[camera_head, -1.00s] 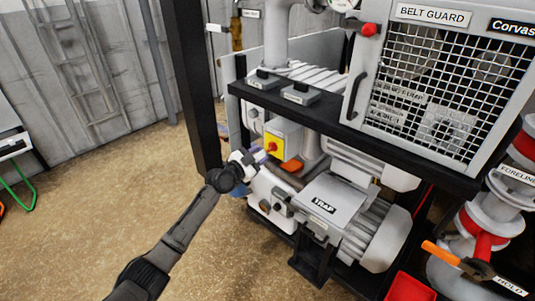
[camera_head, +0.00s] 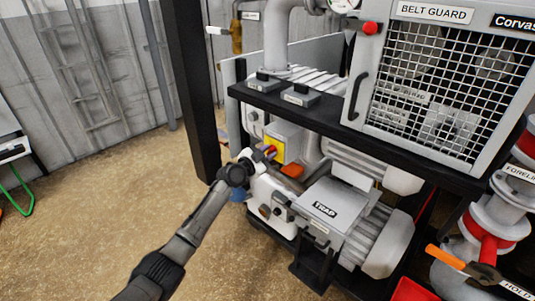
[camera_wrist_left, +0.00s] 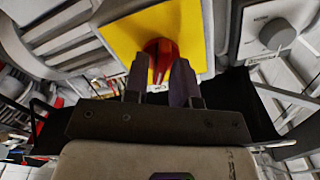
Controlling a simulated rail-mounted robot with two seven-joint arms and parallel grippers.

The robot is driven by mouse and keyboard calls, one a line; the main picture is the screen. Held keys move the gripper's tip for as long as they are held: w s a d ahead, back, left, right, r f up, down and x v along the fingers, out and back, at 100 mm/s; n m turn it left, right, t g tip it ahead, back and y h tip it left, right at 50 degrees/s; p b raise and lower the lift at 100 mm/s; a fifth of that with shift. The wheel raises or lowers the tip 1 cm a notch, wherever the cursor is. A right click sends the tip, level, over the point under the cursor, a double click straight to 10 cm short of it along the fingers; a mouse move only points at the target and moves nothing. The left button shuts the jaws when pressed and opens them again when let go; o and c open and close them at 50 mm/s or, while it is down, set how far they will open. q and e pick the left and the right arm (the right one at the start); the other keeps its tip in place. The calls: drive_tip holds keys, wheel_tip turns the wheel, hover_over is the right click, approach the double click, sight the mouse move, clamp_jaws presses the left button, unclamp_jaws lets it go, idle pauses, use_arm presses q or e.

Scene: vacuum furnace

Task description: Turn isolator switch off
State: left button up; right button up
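The isolator switch is a red knob (camera_wrist_left: 161,50) on a yellow plate (camera_wrist_left: 190,27). In the head view the yellow plate (camera_head: 279,149) sits on a grey box on the pump frame, partly covered by my gripper. My left gripper (camera_head: 266,152) is right in front of the switch. In the left wrist view, the two fingers of the left gripper (camera_wrist_left: 161,80) are apart, with the red knob showing between and beyond their tips. I cannot tell whether they touch it. My right gripper is not in view.
A grey dial (camera_wrist_left: 277,35) is right of the yellow plate in the wrist view. A black shelf (camera_head: 330,125) overhangs the switch area. An orange block (camera_head: 291,170) and the TRAP unit (camera_head: 328,203) are below.

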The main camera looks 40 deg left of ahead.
use_arm(q)
clamp_jaws()
drive_tip(key=shift+n, duration=0.3)
drive_tip(key=n, duration=0.5)
drive_tip(key=shift+a+n, duration=0.1)
drive_tip(key=shift+n, duration=0.3)
drive_tip(key=n, duration=0.5)
drive_tip(key=shift+p, duration=0.3)
drive_tip(key=shift+n, duration=0.4)
drive_tip(key=shift+o, duration=1.3)
unclamp_jaws()
